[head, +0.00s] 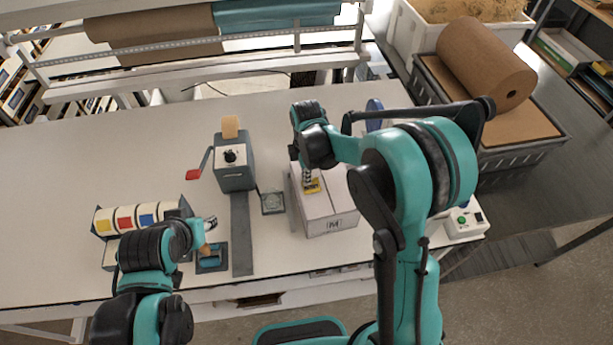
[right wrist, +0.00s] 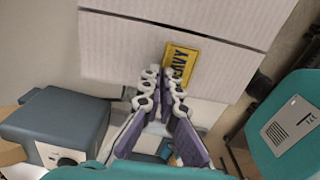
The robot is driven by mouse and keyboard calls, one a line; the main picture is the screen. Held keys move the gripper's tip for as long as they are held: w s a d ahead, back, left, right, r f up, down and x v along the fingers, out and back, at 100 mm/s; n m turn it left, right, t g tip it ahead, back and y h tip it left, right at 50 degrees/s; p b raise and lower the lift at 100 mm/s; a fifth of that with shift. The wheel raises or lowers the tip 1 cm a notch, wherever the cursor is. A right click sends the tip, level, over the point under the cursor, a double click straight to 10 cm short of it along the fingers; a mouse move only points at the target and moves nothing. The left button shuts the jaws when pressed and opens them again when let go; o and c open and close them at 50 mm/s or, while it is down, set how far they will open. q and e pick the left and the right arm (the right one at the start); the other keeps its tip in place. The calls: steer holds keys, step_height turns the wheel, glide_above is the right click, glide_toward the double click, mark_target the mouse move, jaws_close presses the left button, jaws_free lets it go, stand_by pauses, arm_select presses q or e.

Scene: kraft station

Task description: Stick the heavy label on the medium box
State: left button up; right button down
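The medium box (head: 330,208), white and marked M on its front, stands closed on the table; it fills the top of the right wrist view (right wrist: 130,45). The yellow heavy label (head: 312,186) lies flat against the box's top, and its lettering shows in the right wrist view (right wrist: 180,66). My right gripper (head: 309,171) is over the box with its fingertips (right wrist: 161,78) at the label's edge. The fingertips are slightly apart with box surface showing between them. My left gripper (head: 209,222) is left of the box, above a small teal block; its finger gap is unclear.
A label dispenser (head: 140,216) with several coloured rolls stands at the left. A grey crank device (head: 233,165) and a small dark pad (head: 272,203) are left of the box. A crate (head: 500,155) with a brown paper roll is at the right. The table's far left is clear.

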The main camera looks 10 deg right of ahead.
steer(key=c, duration=1.6)
jaws_free()
steer(key=shift+c, duration=0.2)
steer(key=shift+r+p, duration=1.35)
steer(key=shift+r, duration=0.85)
